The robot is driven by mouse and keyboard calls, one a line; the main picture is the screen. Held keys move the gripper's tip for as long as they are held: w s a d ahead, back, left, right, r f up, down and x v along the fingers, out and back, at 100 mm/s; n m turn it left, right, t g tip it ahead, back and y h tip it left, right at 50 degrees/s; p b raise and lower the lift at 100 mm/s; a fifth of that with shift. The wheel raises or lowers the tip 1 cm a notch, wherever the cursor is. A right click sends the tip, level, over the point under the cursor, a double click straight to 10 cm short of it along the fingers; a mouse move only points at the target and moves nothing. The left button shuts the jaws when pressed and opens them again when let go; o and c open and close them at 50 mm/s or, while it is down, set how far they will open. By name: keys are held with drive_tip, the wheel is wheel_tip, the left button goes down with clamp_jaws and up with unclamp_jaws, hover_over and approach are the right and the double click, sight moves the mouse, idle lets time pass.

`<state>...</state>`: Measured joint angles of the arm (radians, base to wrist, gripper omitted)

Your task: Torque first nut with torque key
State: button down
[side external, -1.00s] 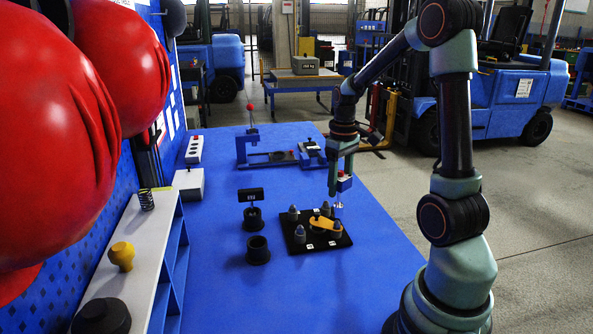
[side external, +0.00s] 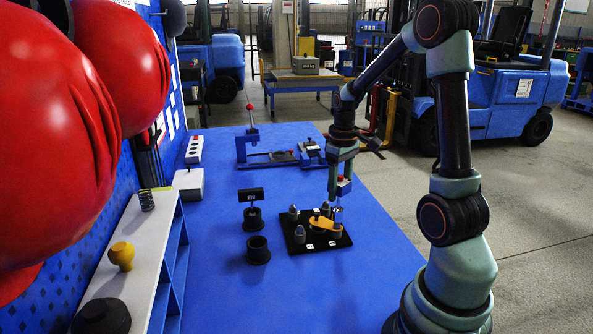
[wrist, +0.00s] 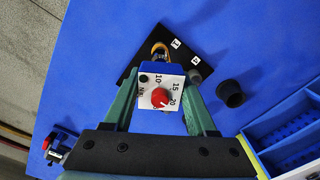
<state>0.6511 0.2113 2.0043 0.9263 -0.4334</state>
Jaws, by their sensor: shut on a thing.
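My gripper (side external: 341,181) is shut on the torque key, whose white scale face with a red dial (wrist: 160,98) shows between my fingers in the wrist view. The dial face carries the marks 10, 15 and 20 and "Nm". The key's silver lower end (side external: 338,211) points down at the right far part of the black plate (side external: 300,248). Whether it touches or sits over a nut there cannot be told. The plate bears several grey conical posts, one at the front left (side external: 299,234), and a yellow arm (side external: 323,224). In the wrist view the key hides part of the plate.
A black cup (side external: 257,250) and a small display stand (side external: 252,213) are left of the plate. A blue fixture with a red-knobbed lever (side external: 252,142) stands farther back. A white-topped shelf (side external: 130,255) runs along the left. The blue table is clear in front of the plate.

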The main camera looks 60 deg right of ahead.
drive_tip(key=shift+f, duration=1.1)
idle(0.7)
idle(0.4)
drive_tip(key=m, duration=0.6)
drive_tip(key=shift+m, duration=0.4)
idle(0.4)
drive_tip(key=m, duration=0.5)
drive_tip(key=shift+m, duration=0.3)
drive_tip(key=shift+r, duration=2.05)
